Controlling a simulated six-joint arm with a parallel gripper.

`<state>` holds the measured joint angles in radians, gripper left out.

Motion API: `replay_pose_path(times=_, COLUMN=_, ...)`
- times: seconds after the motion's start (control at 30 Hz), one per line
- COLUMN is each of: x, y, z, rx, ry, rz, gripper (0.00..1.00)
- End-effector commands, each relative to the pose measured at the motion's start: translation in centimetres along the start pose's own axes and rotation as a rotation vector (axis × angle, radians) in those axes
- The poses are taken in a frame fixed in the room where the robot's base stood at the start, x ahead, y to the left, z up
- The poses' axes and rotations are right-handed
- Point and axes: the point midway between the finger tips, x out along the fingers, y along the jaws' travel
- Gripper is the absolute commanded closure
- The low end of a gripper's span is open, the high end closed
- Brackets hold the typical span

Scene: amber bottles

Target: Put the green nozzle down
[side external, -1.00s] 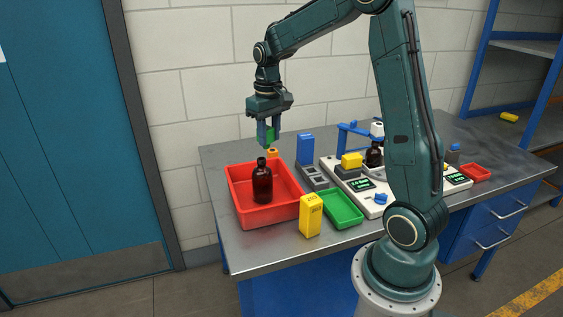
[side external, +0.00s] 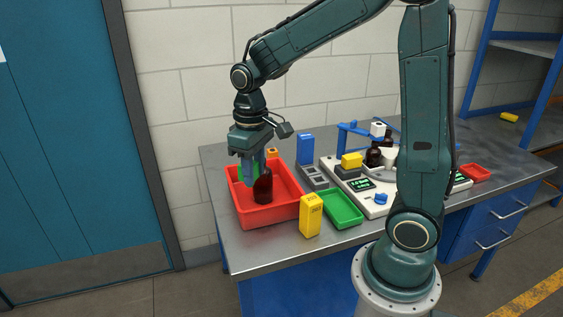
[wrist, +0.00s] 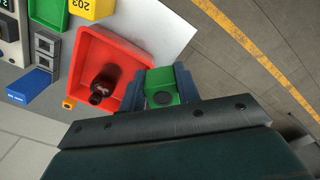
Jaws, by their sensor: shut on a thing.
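My gripper (side external: 250,172) is shut on the green nozzle (wrist: 161,86), a green block with a dark round spot on its face in the wrist view. In the side view the nozzle is partly hidden by the fingers, beside the neck of an amber bottle (side external: 262,188). The bottle stands in the red tray (side external: 285,210) and also shows in the wrist view (wrist: 104,88). The nozzle overlaps the tray's edge in the wrist view; I cannot tell whether it touches anything.
A yellow box (side external: 311,215) and a green tray (side external: 343,209) stand right of the red tray. A blue box (side external: 305,149) stands behind. A white machine (side external: 370,201) with more bottles is farther right. The bench's front left edge is close to the red tray.

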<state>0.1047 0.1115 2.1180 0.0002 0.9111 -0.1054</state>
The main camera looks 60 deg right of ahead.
Motion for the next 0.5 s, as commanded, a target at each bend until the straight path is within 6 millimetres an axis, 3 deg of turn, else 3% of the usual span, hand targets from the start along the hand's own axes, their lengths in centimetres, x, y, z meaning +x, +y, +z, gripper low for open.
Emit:
replay_pose_path(times=0.17, x=1.7, y=0.0, z=0.0, rx=0.001, ry=-0.005, rz=-0.001, gripper=0.9)
replay_pose_path(times=0.5, x=7.9, y=0.0, z=0.1, rx=0.001, ry=-0.008, rz=-0.001, gripper=0.9)
